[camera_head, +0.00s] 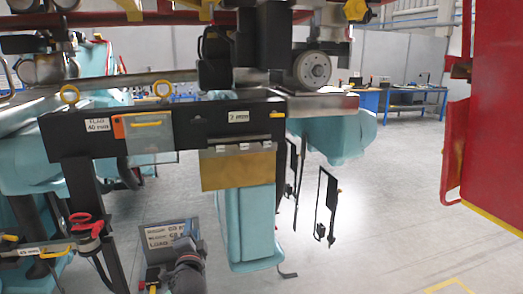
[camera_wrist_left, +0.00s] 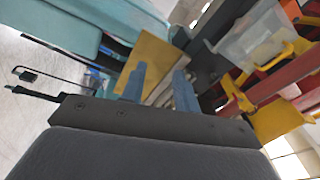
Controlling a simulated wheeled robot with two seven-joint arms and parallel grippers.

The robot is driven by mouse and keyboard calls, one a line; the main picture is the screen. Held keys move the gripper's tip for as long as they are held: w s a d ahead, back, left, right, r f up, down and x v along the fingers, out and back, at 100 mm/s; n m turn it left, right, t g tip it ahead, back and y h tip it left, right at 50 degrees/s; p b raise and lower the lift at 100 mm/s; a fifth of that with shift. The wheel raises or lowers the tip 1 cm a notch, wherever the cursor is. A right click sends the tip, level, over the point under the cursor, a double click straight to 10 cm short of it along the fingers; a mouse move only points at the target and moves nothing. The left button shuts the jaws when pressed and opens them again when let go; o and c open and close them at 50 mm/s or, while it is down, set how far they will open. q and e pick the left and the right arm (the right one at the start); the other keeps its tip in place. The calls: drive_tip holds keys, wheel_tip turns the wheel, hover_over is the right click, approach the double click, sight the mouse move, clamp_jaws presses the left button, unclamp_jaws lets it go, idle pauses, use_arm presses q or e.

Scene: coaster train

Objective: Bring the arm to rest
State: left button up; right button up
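My left gripper shows in the left wrist view (camera_wrist_left: 160,82) as two blue fingers standing apart, with nothing seen held between them. A gold plate (camera_wrist_left: 150,62) lies beyond the fingers, and I cannot tell the gap to it. In the head view a dark rounded part at the bottom centre appears to be my left wrist; its fingertips are not clear there. The gold plate (camera_head: 238,172) hangs under the black labelled bar (camera_head: 215,122) of the coaster train. My right gripper does not show.
A display reading LOAD (camera_head: 165,238) and a red-handled tool (camera_head: 86,222) are at the lower left. Teal train legs (camera_head: 250,225) stand at the centre. Thin black frames (camera_head: 326,205) hang right of them. A red panel (camera_head: 490,110) fills the right edge. The floor between is clear.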

use_arm(q)
drive_tip(key=s+a+f+n+g, duration=0.2)
drive_tip(key=s+f+n+g, duration=0.25)
drive_tip(key=s+f, duration=0.75)
drive_tip(key=s+f+n+g+h, duration=0.15)
drive_tip(key=s+f+g, duration=0.35)
drive_tip(key=s, duration=0.5)
drive_tip(key=s+d+f+n+g+h, duration=0.1)
drive_tip(key=s+f+n+g, duration=0.1)
drive_tip(key=s+f, duration=0.6)
drive_tip(key=s+f+n+g+h, duration=0.15)
drive_tip(key=s+f+g, duration=0.25)
drive_tip(key=s, duration=0.8)
wheel_tip(320, 180, down, 22)
drive_tip(key=w+d+g, duration=0.1)
drive_tip(key=w+d, duration=0.1)
drive_tip(key=w, duration=0.1)
drive_tip(key=s+f, duration=0.4)
drive_tip(key=f, duration=0.7)
drive_tip(key=s+f, duration=0.4)
drive_tip(key=f, duration=0.8)
drive_tip(key=shift+d+f+n+g, duration=0.3)
drive_tip(key=shift+n+g, duration=0.05)
drive_tip(key=shift+g, duration=0.1)
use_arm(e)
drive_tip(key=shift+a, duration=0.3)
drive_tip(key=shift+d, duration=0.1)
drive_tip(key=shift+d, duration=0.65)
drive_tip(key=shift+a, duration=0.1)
